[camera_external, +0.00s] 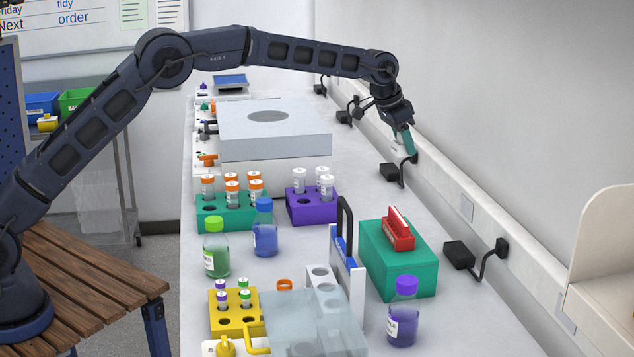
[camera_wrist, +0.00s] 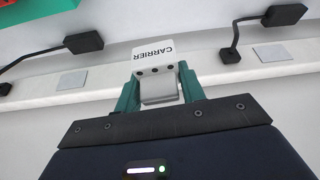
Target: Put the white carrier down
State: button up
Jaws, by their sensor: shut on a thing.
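My gripper (camera_external: 408,146) is at the far right of the bench, held beside the wall. Its two teal fingers also show in the wrist view (camera_wrist: 158,92), shut on the white carrier (camera_wrist: 154,48). There the carrier shows a white face lettered "CARRIER" and a grey block with dark holes between the fingers. In the outside view only a small pale part of it (camera_external: 397,143) shows by the fingers; the rest is hidden or too small. I cannot tell whether it touches the bench.
Black plugs (camera_external: 392,173) with cables line the wall rail. A large grey box (camera_external: 275,145) stands to the left. Tube racks in green (camera_external: 205,219) and purple (camera_external: 310,215), bottles and a black-handled white holder (camera_external: 356,285) crowd the front.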

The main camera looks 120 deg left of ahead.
jog(key=s+a+n+g, duration=0.1)
jog(key=s+a+n, duration=0.2)
jog(key=s+a, duration=0.9)
send_near(379, 200)
jog(key=shift+y, duration=0.4)
jog(key=x, duration=0.6)
jog(key=shift+d+f, duration=0.1)
jog(key=shift+d, duration=0.15)
jog(key=shift+f, duration=0.15)
jog(key=o, duration=1)
jog(key=shift+c, duration=0.2)
jog(key=v, duration=1.2)
jog(key=shift+r, duration=0.2)
